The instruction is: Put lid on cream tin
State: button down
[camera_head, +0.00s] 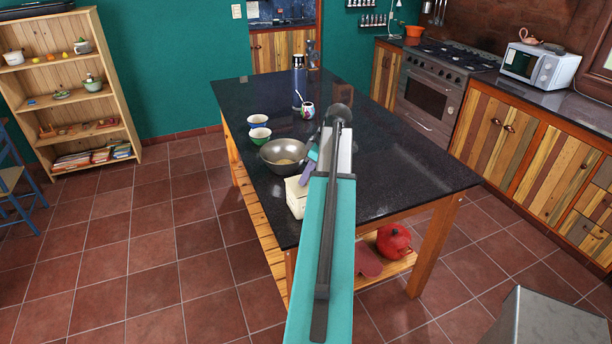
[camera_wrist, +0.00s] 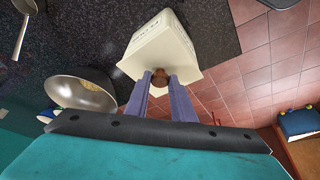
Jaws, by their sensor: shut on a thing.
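The cream tin (camera_head: 295,200) stands at the left edge of the dark table, in front of the metal bowl. In the wrist view the cream tin (camera_wrist: 158,35) has dark lettering on one side. A brown knob (camera_wrist: 160,78) shows at the near end of the cream shape, on what looks like the lid (camera_wrist: 135,67). My gripper (camera_wrist: 161,80) is shut on this knob, with a grey-purple finger on each side. In the head view my gripper (camera_head: 306,172) is just beside the tin, partly behind my arm. I cannot tell whether the lid is seated or slightly apart.
A metal bowl (camera_head: 284,155) with yellowish contents stands close behind the tin. Two cups (camera_head: 259,127), a blue bottle (camera_head: 299,80) and a patterned mug (camera_head: 307,110) stand farther back. The table's right side (camera_head: 410,170) is clear. A red pot (camera_head: 393,240) sits on the lower shelf.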

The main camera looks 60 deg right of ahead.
jog(key=shift+f, duration=0.25)
dwell(0.5)
jog(key=c, duration=0.9)
grip_release()
jog(key=shift+c, duration=0.2)
jog(key=shift+r, duration=0.15)
jog(key=shift+s+r+p, duration=0.1)
jog(key=shift+r+p, duration=0.8)
jog(key=shift+r, duration=2.45)
grip_shut()
